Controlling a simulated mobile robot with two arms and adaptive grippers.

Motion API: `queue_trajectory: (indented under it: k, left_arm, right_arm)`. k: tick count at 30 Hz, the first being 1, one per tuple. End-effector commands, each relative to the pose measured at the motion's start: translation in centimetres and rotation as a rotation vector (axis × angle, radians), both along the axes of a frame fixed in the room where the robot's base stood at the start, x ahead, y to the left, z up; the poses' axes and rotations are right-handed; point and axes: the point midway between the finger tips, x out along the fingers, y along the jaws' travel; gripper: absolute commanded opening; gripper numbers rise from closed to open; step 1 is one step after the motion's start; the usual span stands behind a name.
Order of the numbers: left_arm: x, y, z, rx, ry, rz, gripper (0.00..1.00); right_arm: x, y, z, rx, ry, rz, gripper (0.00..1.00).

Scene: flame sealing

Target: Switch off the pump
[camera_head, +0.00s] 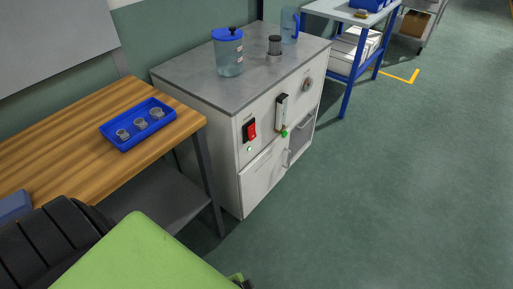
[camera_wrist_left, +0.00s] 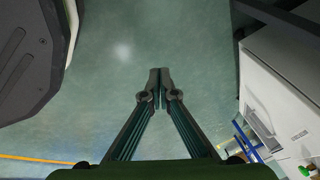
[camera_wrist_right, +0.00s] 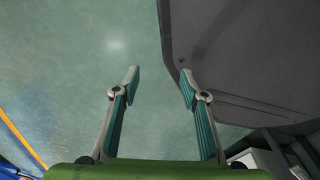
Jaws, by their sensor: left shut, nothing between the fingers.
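The pump unit is a grey and white cabinet (camera_head: 262,140) right of the wooden table in the head view. On its front are a red rocker switch (camera_head: 251,130), a white round spot below it, a flow meter (camera_head: 281,111) with a green knob (camera_head: 284,134), and a round gauge (camera_head: 307,85). The switch's position is too small to tell. My left gripper (camera_wrist_left: 160,75) is shut and empty in the left wrist view, over bare floor, with the cabinet to its right. My right gripper (camera_wrist_right: 160,82) is open and empty in the right wrist view, beside a dark part of my own body.
A blue-lidded jar (camera_head: 228,55), a small dark-topped container (camera_head: 274,46) and a clear jug (camera_head: 290,25) stand on the cabinet. A wooden table (camera_head: 60,150) holds a blue tray (camera_head: 139,125) with several small cups. A blue-legged cart (camera_head: 350,75) stands behind. The floor at right is clear.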

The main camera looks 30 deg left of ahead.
Motion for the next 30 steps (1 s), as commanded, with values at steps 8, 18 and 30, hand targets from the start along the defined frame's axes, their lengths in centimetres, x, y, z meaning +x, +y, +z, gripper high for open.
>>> queue_trajectory:
  k: [8, 18, 30]
  left_arm:
    - [26.5, 4.6, 18.3, 0.501, -0.449, -0.160, 0.00]
    - [29.9, 9.8, 36.7, 0.840, -0.664, 0.005, 0.00]
    - [29.9, 10.1, 37.7, 0.854, -0.671, 0.015, 0.00]
  right_arm:
    - [8.4, 1.5, -1.6, 0.009, -0.059, -0.012, 0.40]
    - [11.7, 2.0, 1.1, 0.012, -0.085, -0.019, 0.40]
    - [11.9, 2.0, 1.5, 0.012, -0.086, -0.019, 0.40]
